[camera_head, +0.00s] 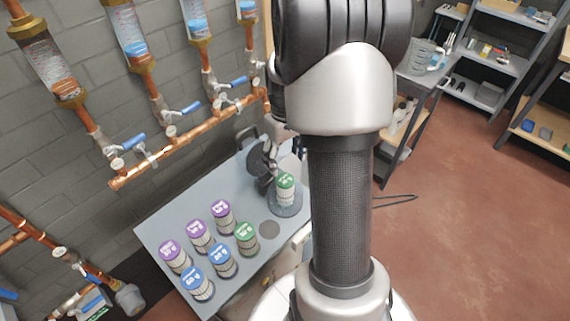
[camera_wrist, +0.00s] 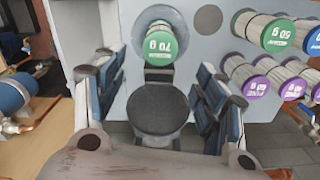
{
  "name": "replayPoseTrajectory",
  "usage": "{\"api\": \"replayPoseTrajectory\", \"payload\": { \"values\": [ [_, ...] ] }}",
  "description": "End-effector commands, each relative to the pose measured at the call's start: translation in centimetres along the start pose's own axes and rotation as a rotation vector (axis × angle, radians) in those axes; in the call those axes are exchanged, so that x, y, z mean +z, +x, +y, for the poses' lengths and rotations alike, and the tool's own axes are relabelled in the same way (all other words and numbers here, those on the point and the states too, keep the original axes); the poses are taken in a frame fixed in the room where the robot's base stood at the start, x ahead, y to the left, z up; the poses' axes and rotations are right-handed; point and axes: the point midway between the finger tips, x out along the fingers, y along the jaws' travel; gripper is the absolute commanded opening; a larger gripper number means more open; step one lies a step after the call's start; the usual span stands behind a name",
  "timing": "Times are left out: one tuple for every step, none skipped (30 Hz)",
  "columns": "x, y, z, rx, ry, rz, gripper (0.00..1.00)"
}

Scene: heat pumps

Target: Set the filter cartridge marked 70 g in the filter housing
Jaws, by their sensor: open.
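The green-topped filter cartridge marked 70 g (camera_wrist: 160,42) stands upright in the round grey base of the filter housing (camera_head: 286,208); it also shows in the head view (camera_head: 286,183). The housing's dark round lid (camera_wrist: 160,109) is swung open, raised beside the cartridge. My gripper (camera_wrist: 157,100) is open, with its fingers on either side of the lid and apart from the cartridge. In the head view my gripper (camera_head: 270,152) is partly hidden by my arm, at the lid's far side. I cannot tell whether a finger touches the lid.
Several other cartridges with purple, blue and green tops stand on the grey table (camera_head: 165,222), including a green one marked 50 g (camera_wrist: 280,35). A dark round spot (camera_head: 270,230) on the table is bare. Copper pipes with blue-handled valves (camera_head: 185,125) run along the wall behind.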

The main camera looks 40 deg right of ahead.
Motion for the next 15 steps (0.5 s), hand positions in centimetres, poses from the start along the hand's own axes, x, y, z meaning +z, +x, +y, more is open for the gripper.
{"api": "replayPoseTrajectory", "payload": {
  "values": [
    [0.0, -0.5, 0.0, 0.0, 0.0, 0.001, 0.65],
    [0.0, -0.7, 0.0, 0.001, 0.0, 0.001, 0.65],
    [0.0, -1.1, -0.2, 0.002, -0.002, 0.004, 0.65],
    [0.0, -1.5, -0.5, 0.004, -0.003, 0.007, 0.65],
    [0.0, -2.0, -0.8, 0.006, -0.006, 0.012, 0.65],
    [0.1, -2.9, -1.6, 0.01, -0.01, 0.022, 0.65],
    [0.2, -3.7, -2.3, 0.014, -0.014, 0.032, 0.65],
    [0.4, -4.6, -3.1, 0.019, -0.018, 0.044, 0.65],
    [0.7, -6.1, -4.5, 0.026, -0.025, 0.064, 0.65],
    [1.1, -7.2, -5.6, 0.031, -0.031, 0.08, 0.65],
    [1.5, -8.3, -6.8, 0.035, -0.036, 0.097, 0.65],
    [2.3, -9.8, -8.4, 0.039, -0.044, 0.119, 0.65],
    [3.0, -10.8, -9.6, 0.041, -0.049, 0.136, 0.65],
    [3.7, -11.7, -10.8, 0.043, -0.053, 0.155, 0.65],
    [4.8, -12.8, -12.2, 0.044, -0.06, 0.178, 0.65]
  ]
}}
